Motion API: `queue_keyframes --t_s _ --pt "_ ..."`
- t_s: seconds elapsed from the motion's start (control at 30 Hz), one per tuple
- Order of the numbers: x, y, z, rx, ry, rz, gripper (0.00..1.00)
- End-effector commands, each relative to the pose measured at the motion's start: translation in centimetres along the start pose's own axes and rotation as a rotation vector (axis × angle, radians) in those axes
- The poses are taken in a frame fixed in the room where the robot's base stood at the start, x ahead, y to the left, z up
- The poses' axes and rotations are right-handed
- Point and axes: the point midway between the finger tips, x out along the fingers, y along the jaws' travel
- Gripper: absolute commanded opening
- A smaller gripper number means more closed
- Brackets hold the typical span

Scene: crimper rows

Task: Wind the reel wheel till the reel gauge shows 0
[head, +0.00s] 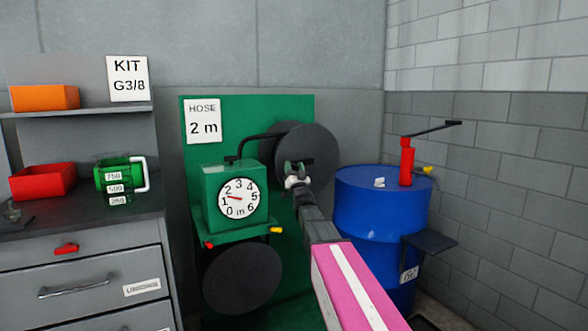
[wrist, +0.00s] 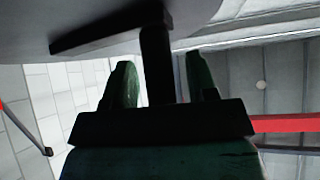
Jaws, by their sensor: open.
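The reel gauge (head: 238,198) is a white round dial on a green box (head: 222,174). Its red needle points left, roughly between 1 and 2. A large dark disc that looks like the reel wheel (head: 318,150) stands right of the box. My gripper (head: 297,166) is in front of the disc's lower left part. In the wrist view the grey disc (wrist: 100,20) fills the top. A dark post, apparently the wheel's handle (wrist: 157,60), stands between my gripper's two open fingers (wrist: 160,82). Gaps show on both sides of the post, so the fingers are not closed on it.
A sign reading HOSE 2 m (head: 203,120) is on the green panel (head: 188,150). A second dark disc (head: 242,278) is below the gauge. A blue drum (head: 375,225) with a red pump (head: 407,162) stands close right of my arm. A grey workbench (head: 80,255) is at left.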

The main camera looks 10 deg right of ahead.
Motion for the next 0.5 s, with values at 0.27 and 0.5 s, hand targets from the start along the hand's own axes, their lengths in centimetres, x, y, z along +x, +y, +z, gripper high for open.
queue_keyframes --t_s 0.27,0.5 --pt "-0.01 0.00 0.00 0.000 0.000 0.000 0.33" --pt "-0.03 0.01 0.01 -0.001 0.000 0.000 0.00"
